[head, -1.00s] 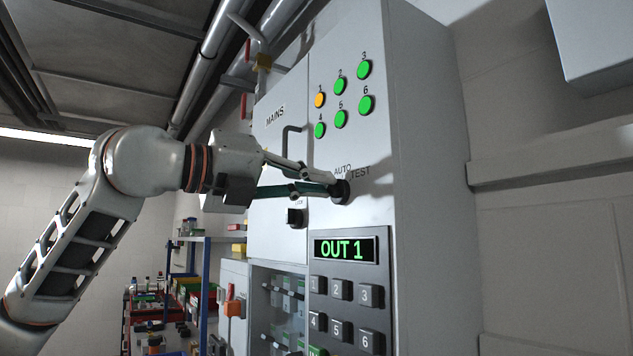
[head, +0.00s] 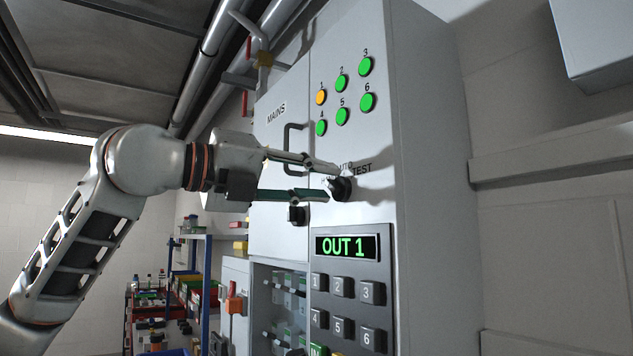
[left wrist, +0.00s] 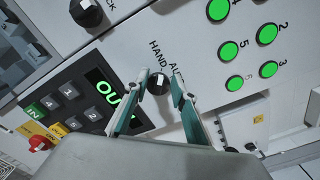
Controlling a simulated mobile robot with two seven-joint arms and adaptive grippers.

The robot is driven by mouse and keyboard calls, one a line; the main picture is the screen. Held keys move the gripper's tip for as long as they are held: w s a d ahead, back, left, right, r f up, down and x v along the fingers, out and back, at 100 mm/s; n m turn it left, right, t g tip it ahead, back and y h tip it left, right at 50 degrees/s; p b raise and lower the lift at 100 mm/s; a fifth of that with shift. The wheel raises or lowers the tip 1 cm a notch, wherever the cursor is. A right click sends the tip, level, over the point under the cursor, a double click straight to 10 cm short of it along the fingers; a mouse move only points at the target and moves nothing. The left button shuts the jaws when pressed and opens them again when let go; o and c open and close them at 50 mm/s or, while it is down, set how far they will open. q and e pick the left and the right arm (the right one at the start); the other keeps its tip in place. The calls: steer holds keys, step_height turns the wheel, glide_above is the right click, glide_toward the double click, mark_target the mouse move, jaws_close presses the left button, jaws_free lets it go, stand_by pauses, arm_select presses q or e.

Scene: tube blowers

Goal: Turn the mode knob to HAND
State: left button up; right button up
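The black mode knob (head: 342,188) is on the grey cabinet's front, below the numbered lamps. The words AUTO and TEST show beside it in the head view. In the left wrist view the knob (left wrist: 158,84) has a white mark, and HAND and part of AUTO are readable near it. Which word the mark points at is hard to tell. My left gripper (head: 334,181) is open, its fingertips on either side of the knob. In the left wrist view a gap shows between the fingertips (left wrist: 160,76) and the knob. My right gripper is out of view.
Green lamps and one orange lamp (head: 321,97) are above. A MAINS door handle (head: 292,148) and a smaller black knob (head: 296,215) are to the left. Below are an OUT 1 display (head: 346,247) and a keypad. A red knob (left wrist: 40,144) shows in the wrist view.

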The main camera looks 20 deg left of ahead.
arm_select(q)
steer(key=shift+s+a, duration=0.1)
steer(key=shift+s, duration=0.05)
steer(key=v, duration=1.1)
steer(key=shift+s+a, duration=0.25)
steer(key=shift+s, duration=0.05)
